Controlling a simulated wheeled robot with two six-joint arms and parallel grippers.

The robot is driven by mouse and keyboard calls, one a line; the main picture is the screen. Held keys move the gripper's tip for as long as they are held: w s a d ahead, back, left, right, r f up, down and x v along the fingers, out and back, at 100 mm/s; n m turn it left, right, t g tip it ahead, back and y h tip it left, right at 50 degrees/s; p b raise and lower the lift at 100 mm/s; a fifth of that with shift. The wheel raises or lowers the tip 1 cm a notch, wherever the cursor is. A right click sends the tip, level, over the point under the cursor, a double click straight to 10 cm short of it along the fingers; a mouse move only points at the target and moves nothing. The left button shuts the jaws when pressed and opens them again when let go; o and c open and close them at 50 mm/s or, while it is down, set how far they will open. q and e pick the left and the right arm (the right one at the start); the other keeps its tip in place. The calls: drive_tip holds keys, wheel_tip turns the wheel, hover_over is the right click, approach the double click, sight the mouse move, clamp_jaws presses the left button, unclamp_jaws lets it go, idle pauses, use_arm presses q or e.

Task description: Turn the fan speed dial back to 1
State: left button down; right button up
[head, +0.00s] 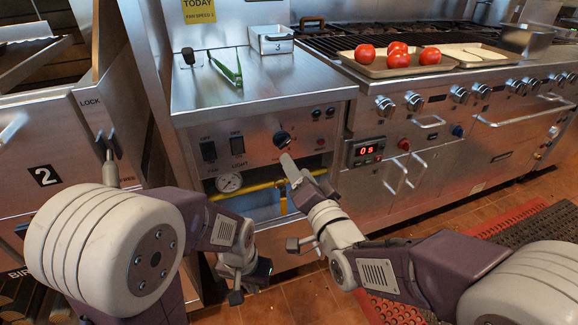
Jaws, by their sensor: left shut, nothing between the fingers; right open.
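The fan speed dial (282,139) is a dark round knob with a light mark on the steel control panel (255,160), with small markings around it. A yellow sign (199,11) above reads TODAY, FAN SPEED 1. My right gripper (292,168) is open. A pale finger reaches up just below the dial and partly hides its lower markings; I cannot tell whether it touches. The number the dial points to is too small to read. My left gripper (243,281) is shut and empty, low in front of the cabinet, away from the dial.
FAN (208,150) and LIGHT (237,143) switches sit left of the dial, small buttons (323,113) to its right. Below are a gauge (229,182) and yellow pipe (262,184). Green-handled tongs (228,68) lie on the counter.

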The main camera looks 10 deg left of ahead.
sight(283, 147)
drive_tip(key=b+x, duration=0.1)
drive_tip(key=x, duration=0.8)
drive_tip(key=shift+r, duration=0.1)
clamp_jaws()
